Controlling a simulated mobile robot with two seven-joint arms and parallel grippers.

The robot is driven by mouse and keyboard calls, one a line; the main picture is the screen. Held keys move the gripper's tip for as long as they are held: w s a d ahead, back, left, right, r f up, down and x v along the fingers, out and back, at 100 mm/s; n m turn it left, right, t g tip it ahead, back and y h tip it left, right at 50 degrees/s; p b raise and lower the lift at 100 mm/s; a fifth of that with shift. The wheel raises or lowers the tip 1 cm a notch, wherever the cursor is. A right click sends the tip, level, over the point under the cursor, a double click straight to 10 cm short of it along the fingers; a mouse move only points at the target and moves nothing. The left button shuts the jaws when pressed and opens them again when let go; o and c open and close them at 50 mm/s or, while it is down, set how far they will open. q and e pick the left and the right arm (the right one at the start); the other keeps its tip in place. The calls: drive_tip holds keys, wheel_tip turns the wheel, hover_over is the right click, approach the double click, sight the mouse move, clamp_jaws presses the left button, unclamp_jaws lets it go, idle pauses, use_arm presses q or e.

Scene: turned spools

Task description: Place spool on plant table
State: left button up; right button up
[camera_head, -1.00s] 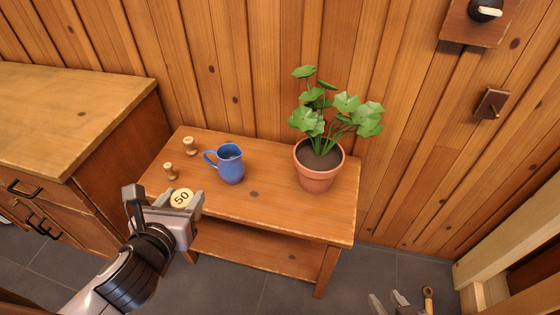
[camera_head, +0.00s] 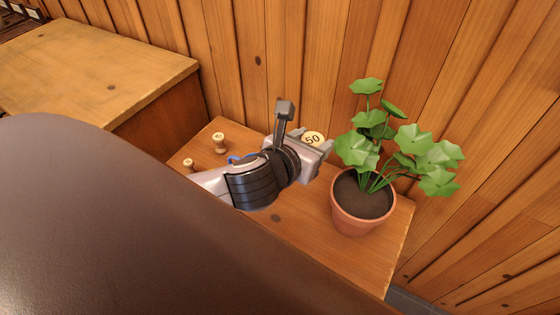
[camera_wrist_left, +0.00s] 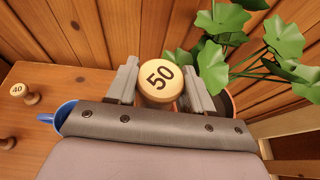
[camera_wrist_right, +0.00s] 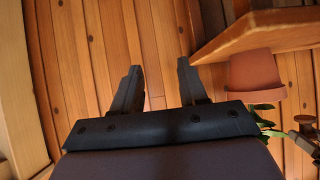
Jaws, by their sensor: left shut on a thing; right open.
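The spool marked 50 (camera_head: 312,139) is pale wood with a round top. My left gripper (camera_head: 316,146) is shut on it, over the plant table (camera_head: 300,235) between the blue jug and the potted plant. In the left wrist view the spool (camera_wrist_left: 160,80) sits between the two fingers (camera_wrist_left: 158,88). I cannot tell whether its base touches the table. The potted plant (camera_head: 365,210) stands at the table's right. My right gripper (camera_wrist_right: 155,88) is open and empty in the right wrist view; it does not show in the head view.
Two other spools stand at the table's left: one marked 40 (camera_head: 219,142) and a smaller one (camera_head: 188,164). The blue jug (camera_wrist_left: 66,115) is mostly hidden behind my left arm. A wooden cabinet (camera_head: 90,75) stands at the left. The plank wall is close behind.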

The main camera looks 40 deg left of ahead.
use_arm(q)
drive_tip(key=w+a+n+y+b, duration=0.3)
drive_tip(key=w+a+b, duration=0.2)
drive_tip(key=b, duration=0.4)
use_arm(e)
wheel_tip(320, 180, down, 12)
drive_tip(key=a+b, duration=0.1)
drive_tip(key=b, duration=0.3)
use_arm(q)
drive_tip(key=shift+g, duration=0.3)
wheel_tip(320, 180, down, 20)
drive_tip(key=b, duration=0.3)
drive_tip(key=shift+a+r, duration=0.1)
drive_tip(key=shift+f, duration=0.2)
drive_tip(key=shift+r, duration=0.1)
use_arm(e)
drive_tip(key=shift+n+t+y, duration=0.4)
drive_tip(key=shift+n+y, duration=0.1)
drive_tip(key=shift+y, duration=0.1)
drive_tip(key=w+a+r, duration=0.2)
drive_tip(key=a, duration=0.1)
drive_tip(key=shift+a, duration=0.1)
drive_tip(key=shift+w, duration=0.1)
